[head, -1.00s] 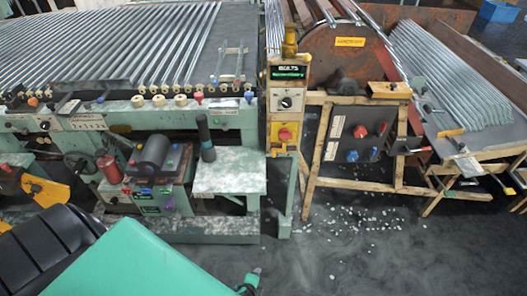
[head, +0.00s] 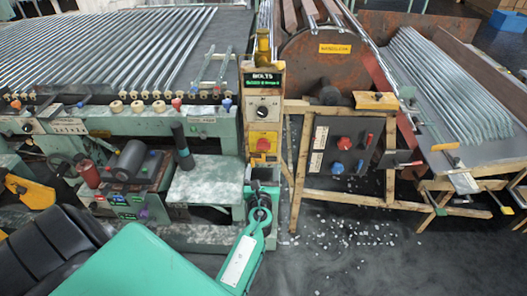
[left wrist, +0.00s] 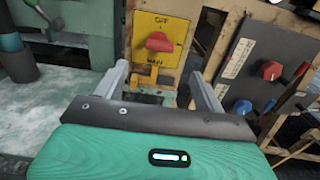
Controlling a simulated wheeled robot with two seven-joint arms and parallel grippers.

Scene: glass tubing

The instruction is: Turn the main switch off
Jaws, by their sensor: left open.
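The main switch (head: 264,145) is a red knob on a yellow plate, low on the upright control post. In the left wrist view the red knob (left wrist: 158,42) lies roughly crosswise, with OFF lettered above it and MAIN below. My left gripper (head: 262,180) is just below and in front of the plate in the head view. In the left wrist view its open fingers (left wrist: 159,72) stand apart on either side below the knob, with nothing between them. They do not appear to touch the knob. My right gripper is not in view.
A dark panel (head: 335,147) with red and blue knobs hangs in a wooden frame right of the post. A round black dial (head: 263,111) sits above the switch. A pale speckled ledge (head: 207,180) is on the left. Dark floor with scattered bits lies below.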

